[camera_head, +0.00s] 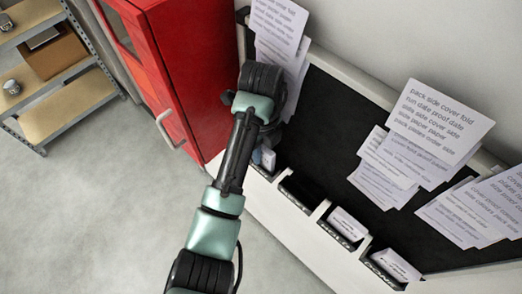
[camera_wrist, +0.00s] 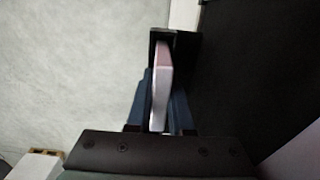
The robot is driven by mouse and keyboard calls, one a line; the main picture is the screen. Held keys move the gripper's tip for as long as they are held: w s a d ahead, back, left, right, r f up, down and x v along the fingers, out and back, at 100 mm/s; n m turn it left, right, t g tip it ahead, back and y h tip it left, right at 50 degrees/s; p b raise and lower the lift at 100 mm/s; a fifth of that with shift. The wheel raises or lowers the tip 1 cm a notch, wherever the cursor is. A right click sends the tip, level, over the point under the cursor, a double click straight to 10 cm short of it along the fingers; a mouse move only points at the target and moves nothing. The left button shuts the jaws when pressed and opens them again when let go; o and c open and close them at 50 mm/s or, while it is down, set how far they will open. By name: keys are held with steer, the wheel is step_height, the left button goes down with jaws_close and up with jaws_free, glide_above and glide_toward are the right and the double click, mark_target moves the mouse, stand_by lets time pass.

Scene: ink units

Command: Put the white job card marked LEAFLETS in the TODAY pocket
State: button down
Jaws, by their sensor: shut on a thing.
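In the wrist view my gripper (camera_wrist: 160,82) is shut on a thin card (camera_wrist: 163,88), seen edge-on between the blue fingers. Its face and wording are hidden, so I cannot read LEAFLETS. The card's far end is at a small black pocket (camera_wrist: 186,42); I cannot tell whether it is inside. In the head view my gripper (camera_head: 264,158) is largely hidden behind my arm, low at the left end of the pocket row. To its right are a dark pocket that looks empty (camera_head: 302,192) and two pockets with white cards (camera_head: 347,225) (camera_head: 395,264). I cannot read which label says TODAY.
Printed sheets hang on the dark board (camera_head: 330,120), some beside my arm (camera_head: 277,25), others on the right (camera_head: 440,122). A red cabinet (camera_head: 190,60) stands close left of my arm. A shelf unit (camera_head: 65,105) is farther left. The grey floor (camera_head: 130,210) is clear.

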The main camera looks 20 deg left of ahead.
steer(key=shift+f, duration=0.2)
steer(key=c, duration=0.8)
jaws_free()
steer(key=shift+r+b, duration=0.3)
steer(key=shift+r, duration=0.35)
step_height(320, 180, up, 11)
steer(key=p, duration=0.7)
